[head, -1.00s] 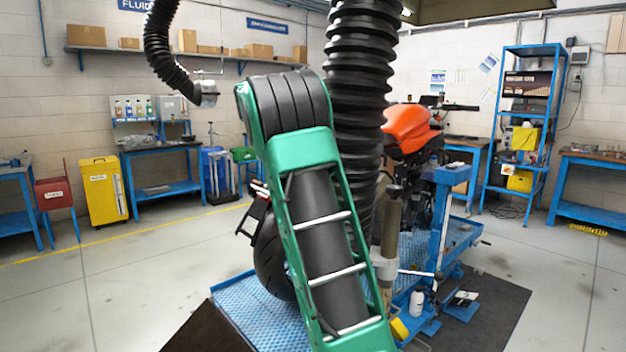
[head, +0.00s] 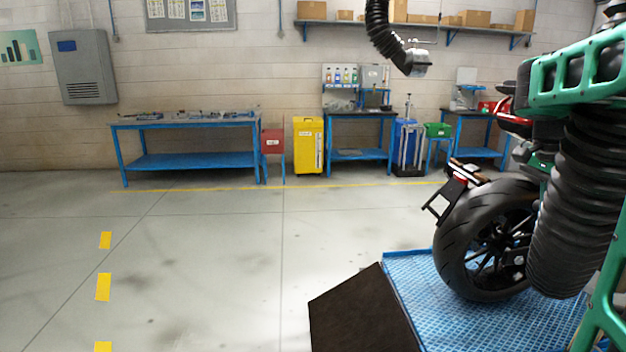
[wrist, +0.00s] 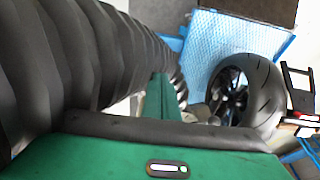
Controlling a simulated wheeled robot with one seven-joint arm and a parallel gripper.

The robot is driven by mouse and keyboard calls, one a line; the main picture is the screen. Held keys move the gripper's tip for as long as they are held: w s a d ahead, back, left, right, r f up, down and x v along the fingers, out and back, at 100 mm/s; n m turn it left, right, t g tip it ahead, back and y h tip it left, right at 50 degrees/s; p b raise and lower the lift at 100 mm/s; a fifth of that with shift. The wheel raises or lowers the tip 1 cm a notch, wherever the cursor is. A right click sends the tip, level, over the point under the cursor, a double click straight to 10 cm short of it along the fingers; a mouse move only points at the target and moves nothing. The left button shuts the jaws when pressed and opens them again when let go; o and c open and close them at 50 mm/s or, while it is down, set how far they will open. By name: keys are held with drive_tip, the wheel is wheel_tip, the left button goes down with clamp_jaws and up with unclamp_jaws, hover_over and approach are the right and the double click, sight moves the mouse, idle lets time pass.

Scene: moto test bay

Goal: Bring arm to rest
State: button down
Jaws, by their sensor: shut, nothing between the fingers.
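My green arm with its black ribbed sleeve fills the right edge of the head view, in front of the motorcycle's rear end. In the wrist view, a green part and black ribbed sleeve of mine fill the left and bottom. I make out no gripper fingers in either view. The motorcycle's rear wheel (head: 490,243) stands on a blue lift platform (head: 425,290). The wheel also shows in the wrist view (wrist: 262,92), with the blue platform (wrist: 222,48) beside it. Most of the motorcycle is hidden behind my arm or out of frame.
A dark ramp (head: 362,312) lies at the platform's left end. The floor (head: 215,265) to the left is clear. A blue workbench (head: 190,125), a red box (head: 272,142) and a yellow cabinet (head: 308,145) line the back wall. A black hose (head: 385,35) hangs above.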

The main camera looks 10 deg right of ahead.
drive_tip(key=s+a+f+n+y, duration=0.1)
drive_tip(key=s+a+f+n, duration=0.5)
drive_tip(key=s+a, duration=0.3)
drive_tip(key=s+a+f+n+y, duration=0.2)
drive_tip(key=s+a+f+n, duration=0.4)
drive_tip(key=s+a, duration=0.3)
drive_tip(key=shift+a+f+n, duration=0.3)
drive_tip(key=shift+a+f, duration=0.4)
drive_tip(key=shift+a, duration=0.15)
drive_tip(key=shift+d, duration=0.15)
